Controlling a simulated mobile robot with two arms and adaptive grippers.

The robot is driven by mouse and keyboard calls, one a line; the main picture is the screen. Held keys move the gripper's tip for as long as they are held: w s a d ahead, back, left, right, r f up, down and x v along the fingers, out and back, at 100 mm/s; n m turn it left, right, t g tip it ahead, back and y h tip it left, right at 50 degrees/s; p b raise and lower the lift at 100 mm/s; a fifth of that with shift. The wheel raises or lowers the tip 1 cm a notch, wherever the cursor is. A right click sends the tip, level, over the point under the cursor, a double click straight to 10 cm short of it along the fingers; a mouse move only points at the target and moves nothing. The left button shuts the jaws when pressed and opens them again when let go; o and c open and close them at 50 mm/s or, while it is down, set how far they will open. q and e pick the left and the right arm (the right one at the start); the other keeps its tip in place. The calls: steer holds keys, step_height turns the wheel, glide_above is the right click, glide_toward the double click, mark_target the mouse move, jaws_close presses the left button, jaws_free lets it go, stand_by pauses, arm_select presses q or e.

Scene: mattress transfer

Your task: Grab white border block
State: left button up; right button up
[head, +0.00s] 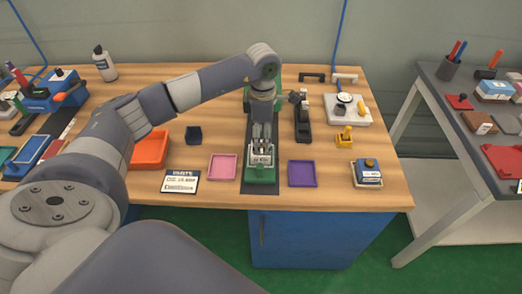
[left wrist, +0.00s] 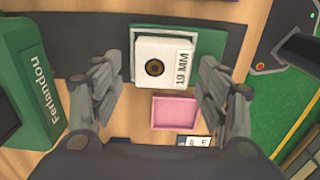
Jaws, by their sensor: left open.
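The white block (head: 261,159) sits in a green holder (head: 260,176) near the front of the dark mat on the wooden table. In the left wrist view the white block (left wrist: 174,60) shows a round brown-and-dark centre and the print "19 MM" on one edge. My left gripper (head: 262,135) points down just behind and above the block, partly covering it in the head view. In the left wrist view its two fingers (left wrist: 157,72) are spread wide and empty, with the block between and beyond them. I cannot tell the exact height gap. My right gripper is not in view.
A pink tray (head: 222,167) lies left of the holder and a purple tray (head: 302,174) right of it. A black upright device (head: 302,120) stands behind on the right. A green box (left wrist: 28,90) with lettering shows in the left wrist view. A printed card (head: 181,182) lies at the front.

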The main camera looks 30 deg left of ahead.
mark_target(254, 159)
arm_select(q)
steer(key=f, duration=0.1)
steer(key=f+p, duration=0.1)
steer(key=f, duration=0.2)
steer(key=shift+s+f+p, duration=0.1)
steer(key=shift+s+p, duration=0.2)
steer(key=shift+p, duration=0.05)
steer(key=shift+f, duration=0.55)
steer(key=c, duration=0.8)
